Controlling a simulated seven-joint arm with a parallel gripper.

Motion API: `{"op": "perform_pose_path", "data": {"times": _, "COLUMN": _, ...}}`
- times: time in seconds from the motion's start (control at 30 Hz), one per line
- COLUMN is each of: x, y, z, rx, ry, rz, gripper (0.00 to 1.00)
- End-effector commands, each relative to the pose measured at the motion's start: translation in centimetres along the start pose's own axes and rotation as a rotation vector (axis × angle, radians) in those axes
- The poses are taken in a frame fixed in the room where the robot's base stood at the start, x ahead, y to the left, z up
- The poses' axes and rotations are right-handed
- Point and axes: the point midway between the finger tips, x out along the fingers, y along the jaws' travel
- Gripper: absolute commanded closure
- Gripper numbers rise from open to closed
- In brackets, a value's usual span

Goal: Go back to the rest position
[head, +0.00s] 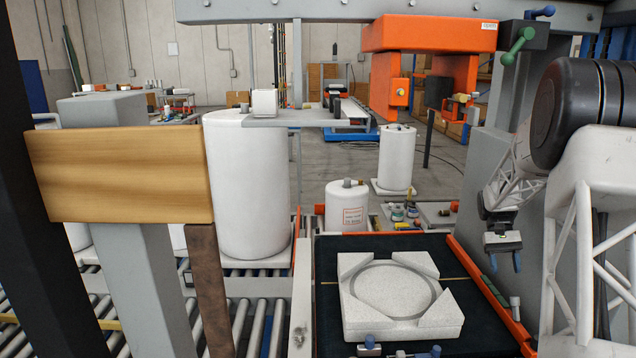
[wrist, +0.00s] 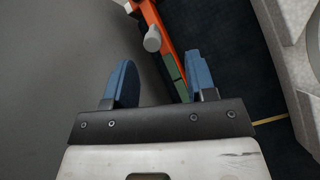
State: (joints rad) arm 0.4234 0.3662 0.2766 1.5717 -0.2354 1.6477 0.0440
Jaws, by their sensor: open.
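My gripper (head: 503,257) hangs at the right in the head view, above the right edge of the dark work surface. Its two blue fingers point down and stand apart with nothing between them. In the wrist view my gripper (wrist: 158,85) shows both blue fingers spread. Below it runs an orange rail (wrist: 164,50) with green pieces and a grey knob. My arm reaches in from the right in the head view.
A white foam block (head: 400,329) with a round recess lies on the dark mat (head: 335,262). A large white tank (head: 247,190) stands on the roller conveyor at left. Smaller white tanks (head: 397,158) stand behind. An orange frame (head: 430,34) overhangs the back.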

Motion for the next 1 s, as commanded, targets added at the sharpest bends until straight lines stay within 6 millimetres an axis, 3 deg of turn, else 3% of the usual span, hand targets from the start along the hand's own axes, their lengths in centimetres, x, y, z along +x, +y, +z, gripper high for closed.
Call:
{"op": "perform_pose_path", "data": {"times": 0.53, "x": -1.4, "y": -5.8, "z": 12.4, "rx": -0.063, "ry": 0.211, "rz": -0.004, "gripper": 0.49}}
{"op": "perform_pose_path", "data": {"times": 1.0, "x": 0.2, "y": -10.2, "z": 22.7, "rx": -0.124, "ry": 0.395, "rz": -0.018, "gripper": 0.49}}
